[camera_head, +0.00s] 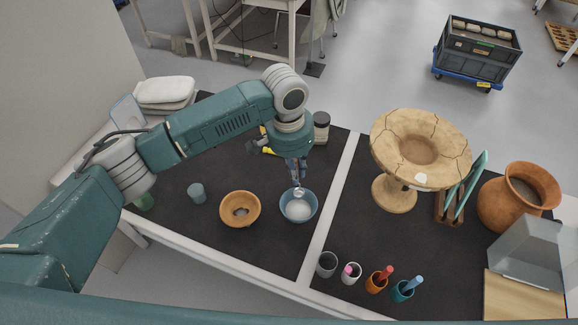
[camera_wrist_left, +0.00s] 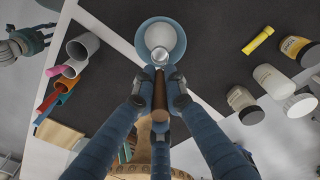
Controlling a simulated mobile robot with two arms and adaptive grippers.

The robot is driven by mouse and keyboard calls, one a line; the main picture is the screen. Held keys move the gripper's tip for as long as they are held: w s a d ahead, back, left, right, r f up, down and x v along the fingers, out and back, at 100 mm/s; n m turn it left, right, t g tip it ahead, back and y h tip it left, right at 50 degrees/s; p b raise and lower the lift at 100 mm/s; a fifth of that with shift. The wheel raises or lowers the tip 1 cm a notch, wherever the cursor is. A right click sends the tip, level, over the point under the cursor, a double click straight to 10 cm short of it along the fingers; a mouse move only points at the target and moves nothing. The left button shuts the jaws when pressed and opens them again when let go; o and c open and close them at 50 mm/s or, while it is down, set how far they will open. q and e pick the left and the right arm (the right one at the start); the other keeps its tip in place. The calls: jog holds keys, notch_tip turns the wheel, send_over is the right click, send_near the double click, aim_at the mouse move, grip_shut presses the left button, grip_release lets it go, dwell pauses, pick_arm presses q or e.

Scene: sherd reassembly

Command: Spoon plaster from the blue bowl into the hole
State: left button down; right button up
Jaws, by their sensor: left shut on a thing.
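My left gripper (camera_head: 297,172) is shut on a spoon with a brown handle (camera_wrist_left: 160,95) and a round metal head (camera_wrist_left: 158,54). The spoon's head is over the blue bowl (camera_head: 312,212), which holds white plaster (camera_head: 298,208); whether it touches the plaster I cannot tell. The wrist view also shows the bowl (camera_wrist_left: 141,32). A cracked tan footed vessel (camera_head: 392,148) stands to the right. A pale patch (camera_head: 421,178) marks its near rim; whether this is the hole I cannot tell. My right gripper (camera_wrist_left: 32,40) shows small at the wrist view's left edge.
Several cups with tools, one orange (camera_head: 376,283), line the front. A jar (camera_head: 321,127) stands behind. A rack (camera_head: 455,195) and an orange pot (camera_head: 505,208) are right of the vessel.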

aim_at(295, 193)
pick_arm(q)
jog(key=shift+s+f+b, duration=0.1)
jog(key=shift+f+b, duration=0.35)
jog(key=shift+b, duration=0.05)
jog(key=shift+a+f+b, duration=0.1)
jog(key=shift+f+b, duration=0.2)
jog(key=shift+b, duration=0.05)
jog(key=f+b, duration=0.1)
jog(key=f, duration=0.1)
jog(key=f+b, duration=0.1)
jog(key=shift+a+f+b, duration=0.2)
jog(key=shift+f+b, duration=0.2)
jog(key=shift+d+f+b, duration=0.2)
jog(key=shift+f+b, duration=0.1)
jog(key=shift+f, duration=1)
jog(key=shift+d+f, duration=0.1)
jog(key=shift+f, duration=0.95)
pick_arm(e)
notch_tip(295, 193, down, 6)
jog(key=shift+s+d+r, duration=0.1)
jog(key=shift+a, duration=0.35)
